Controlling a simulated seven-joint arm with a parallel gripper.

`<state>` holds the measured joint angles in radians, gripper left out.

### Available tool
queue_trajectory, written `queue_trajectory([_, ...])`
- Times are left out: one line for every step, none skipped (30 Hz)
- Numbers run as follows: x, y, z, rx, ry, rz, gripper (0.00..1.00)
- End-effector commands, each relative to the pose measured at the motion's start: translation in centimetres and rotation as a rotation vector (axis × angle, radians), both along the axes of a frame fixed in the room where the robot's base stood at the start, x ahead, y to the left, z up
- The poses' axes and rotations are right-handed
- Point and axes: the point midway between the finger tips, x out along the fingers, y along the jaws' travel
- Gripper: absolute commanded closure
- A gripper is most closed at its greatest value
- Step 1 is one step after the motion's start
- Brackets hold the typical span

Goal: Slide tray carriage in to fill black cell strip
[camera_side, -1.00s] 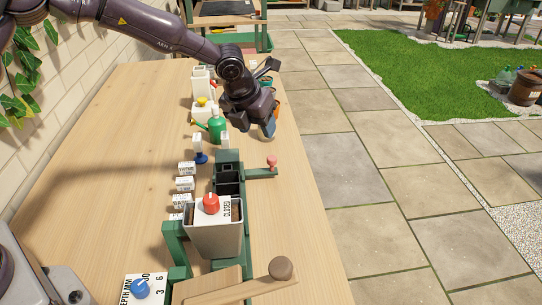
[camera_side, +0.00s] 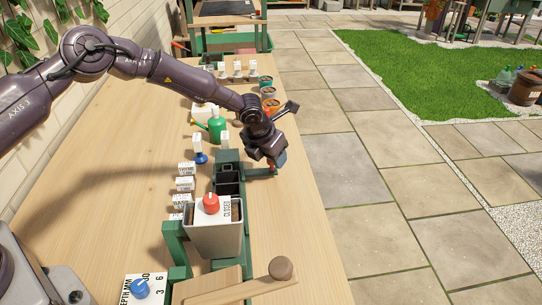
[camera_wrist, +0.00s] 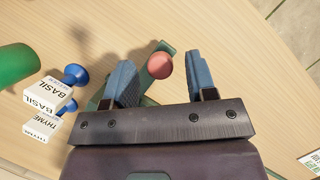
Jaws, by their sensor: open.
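The green tray carriage (camera_side: 226,157) lies on the bench in the side view, with the black cell strip (camera_side: 228,176) in it. Its side handle (camera_side: 258,172) sticks out to the right. My gripper (camera_side: 279,160) is over the handle's outer end and hides its knob there. In the wrist view the round pink knob (camera_wrist: 159,66) shows between my two blue fingers, which are open and spread to either side of it. I cannot tell whether either finger touches it. The grey hopper (camera_side: 212,238), with a red knob (camera_side: 211,203) and a CLOSED label, stands at the near end of the carriage.
White plant labels (camera_side: 185,184) stand left of the carriage. A blue-handled stamp (camera_side: 201,157) and a green watering can (camera_side: 216,125) are farther back. A wooden lever with a round knob (camera_side: 281,268) and a blue depth dial (camera_side: 140,288) are in front.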

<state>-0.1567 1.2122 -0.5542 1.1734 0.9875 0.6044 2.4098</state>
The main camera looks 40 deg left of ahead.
Motion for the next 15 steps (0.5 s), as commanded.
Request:
queue_trajectory([0.13, -0.04, -0.37, 0.000, 0.000, 0.000, 0.48])
queue_trajectory([0.17, -0.04, -0.51, 0.000, 0.001, 0.000, 0.48])
queue_trajectory([0.22, -0.03, -0.62, 0.000, 0.000, -0.001, 0.48])
queue_trajectory([0.25, -0.03, -0.66, 0.000, 0.000, -0.001, 0.48])
queue_trajectory([0.28, -0.03, -0.70, 0.000, 0.000, -0.001, 0.48])
queue_trajectory([0.29, -0.02, -0.71, 0.000, 0.000, -0.001, 0.48])
queue_trajectory([0.30, -0.02, -0.71, 0.000, -0.001, -0.001, 0.48])
queue_trajectory([0.30, -0.02, -0.71, 0.000, -0.001, -0.001, 0.48])
queue_trajectory([0.30, -0.01, -0.70, 0.000, -0.001, -0.001, 0.48])
queue_trajectory([0.29, -0.01, -0.70, 0.000, 0.000, -0.001, 0.48])
queue_trajectory([0.29, -0.01, -0.69, 0.000, 0.000, -0.001, 0.48])
queue_trajectory([0.29, -0.01, -0.69, 0.000, 0.000, 0.000, 0.51])
queue_trajectory([0.29, 0.00, -0.69, 0.000, 0.000, 0.000, 0.58])
queue_trajectory([0.29, 0.00, -0.69, 0.000, 0.000, 0.000, 0.65])
queue_trajectory([0.28, 0.00, -0.68, 0.000, 0.000, 0.000, 0.74])
